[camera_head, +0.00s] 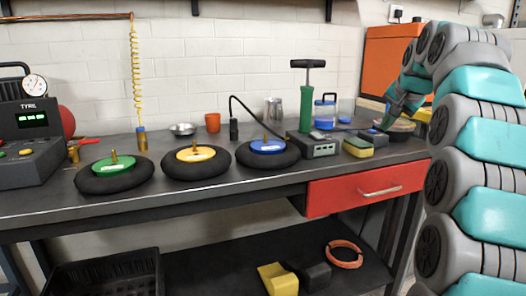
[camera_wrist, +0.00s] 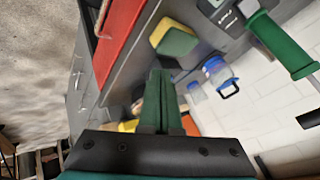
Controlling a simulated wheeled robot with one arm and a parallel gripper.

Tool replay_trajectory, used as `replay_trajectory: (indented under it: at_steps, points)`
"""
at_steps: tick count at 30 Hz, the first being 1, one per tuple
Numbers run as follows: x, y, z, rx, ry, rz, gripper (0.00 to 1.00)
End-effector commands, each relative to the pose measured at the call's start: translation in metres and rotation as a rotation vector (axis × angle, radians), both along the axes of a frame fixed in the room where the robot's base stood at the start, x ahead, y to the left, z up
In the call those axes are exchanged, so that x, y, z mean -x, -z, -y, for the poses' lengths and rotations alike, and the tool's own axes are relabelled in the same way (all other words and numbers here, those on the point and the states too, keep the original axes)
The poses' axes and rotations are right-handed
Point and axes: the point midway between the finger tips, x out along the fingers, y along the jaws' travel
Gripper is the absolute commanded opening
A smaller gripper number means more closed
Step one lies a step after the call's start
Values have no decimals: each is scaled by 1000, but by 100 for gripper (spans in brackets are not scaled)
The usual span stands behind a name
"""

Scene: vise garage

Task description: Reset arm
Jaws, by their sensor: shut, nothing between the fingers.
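My gripper (camera_head: 384,122) is at the right end of the workbench (camera_head: 225,184) in the head view, at the end of my teal and grey arm. It points down and left, close to a sponge (camera_head: 358,147) with a yellow and a green side. In the wrist view my gripper (camera_wrist: 161,76) shows its two green fingers together with nothing between them. The sponge (camera_wrist: 174,38) lies beyond the fingertips, apart from them as far as I can tell.
Three black rings with green (camera_head: 114,172), yellow (camera_head: 196,155) and blue (camera_head: 268,147) centres lie on the bench. A green-bodied pump (camera_head: 306,108) stands upright by a grey box (camera_head: 312,147). The red drawer (camera_head: 367,188) is shut. A yellow block (camera_head: 277,278) lies on the lower shelf.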

Motion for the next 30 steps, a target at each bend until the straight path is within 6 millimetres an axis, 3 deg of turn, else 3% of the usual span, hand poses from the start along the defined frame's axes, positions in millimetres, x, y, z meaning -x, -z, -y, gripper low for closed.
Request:
replay_trajectory:
  at_steps: [8,14,23,30]
  points:
    - [29,29,-37,19,-86,-94,0]
    - [76,70,-78,52,-195,-210,0]
    - [177,145,-132,108,-375,-401,0]
    - [272,208,-160,152,-513,-551,0]
